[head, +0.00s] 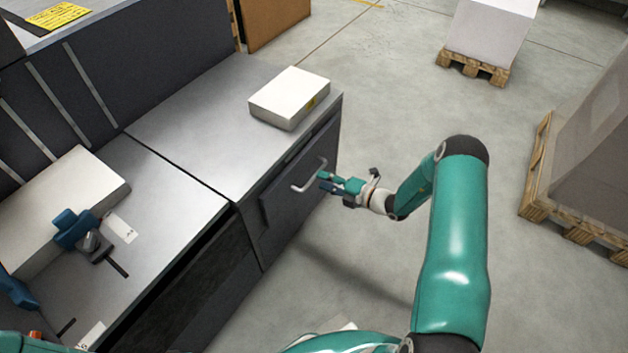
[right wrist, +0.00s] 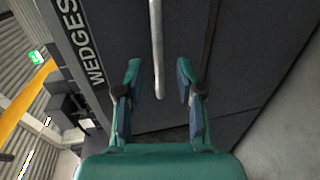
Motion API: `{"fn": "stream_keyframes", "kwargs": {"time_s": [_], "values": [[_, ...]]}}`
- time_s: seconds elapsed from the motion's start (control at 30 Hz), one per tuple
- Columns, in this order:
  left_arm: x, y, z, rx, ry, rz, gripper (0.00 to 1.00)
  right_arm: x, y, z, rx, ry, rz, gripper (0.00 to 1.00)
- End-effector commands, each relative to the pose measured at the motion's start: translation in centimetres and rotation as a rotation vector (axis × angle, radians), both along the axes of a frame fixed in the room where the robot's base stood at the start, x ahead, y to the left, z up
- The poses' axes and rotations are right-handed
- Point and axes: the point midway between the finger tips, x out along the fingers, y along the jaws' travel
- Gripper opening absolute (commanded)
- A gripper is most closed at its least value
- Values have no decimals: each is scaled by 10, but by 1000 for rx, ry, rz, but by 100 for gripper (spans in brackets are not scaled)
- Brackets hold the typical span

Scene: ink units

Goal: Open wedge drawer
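The wedge drawer (head: 290,203) is a dark grey front panel in the right end of the metal cabinet, and it looks shut. A pale bar handle (head: 309,177) sits on it. In the right wrist view the drawer front (right wrist: 110,60) carries the word WEDGES, and the handle (right wrist: 157,45) reaches in between the finger tips. My right gripper (head: 326,181) is open at the handle; its fingers (right wrist: 158,80) stand on both sides of the bar with gaps. I cannot clearly make out my left gripper in the head view.
A white box (head: 289,97) lies on the cabinet top (head: 190,110) above the drawer. A blue clamp-like device (head: 78,230) sits on the left worktop. Pallets with wrapped loads (head: 480,45) stand on the right. The floor (head: 390,100) before the drawer is clear.

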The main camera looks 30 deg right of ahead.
Motion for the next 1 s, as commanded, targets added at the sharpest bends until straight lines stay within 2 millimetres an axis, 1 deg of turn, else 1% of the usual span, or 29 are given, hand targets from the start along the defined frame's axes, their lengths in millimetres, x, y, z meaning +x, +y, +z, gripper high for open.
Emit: {"fn": "stream_keyframes", "kwargs": {"time_s": [0.03, 0.1, 0.2, 0.3, 0.43, 0.67, 0.8, 0.9, 1.0], "values": [[0, 0, -5, 0, 0, 0, 0, 9, 5, -4, -1, -2, 2, 37], [0, 0, -8, 0, 0, 0, 0, 19, 9, -6, -2, -3, 3, 37], [0, 0, -11, 0, 0, 0, 0, 29, 12, -8, -1, 0, 0, 37], [0, 0, -12, 0, 0, 0, 0, 36, 15, -9, 0, -1, 1, 37], [0, 0, -13, 0, 0, 0, 0, 39, 16, -9, 0, 0, -1, 37], [0, 0, -12, 0, 0, 0, 0, 39, 16, -9, 0, 0, -1, 37], [0, 0, -12, 0, 0, 0, 0, 39, 16, -9, 0, 0, -1, 14], [0, 0, -12, 0, 0, 0, 0, 39, 16, -9, 0, 0, -1, 0], [0, 0, -12, 0, 0, 0, 0, 38, 16, -9, -1, 1, -1, 0]]}}
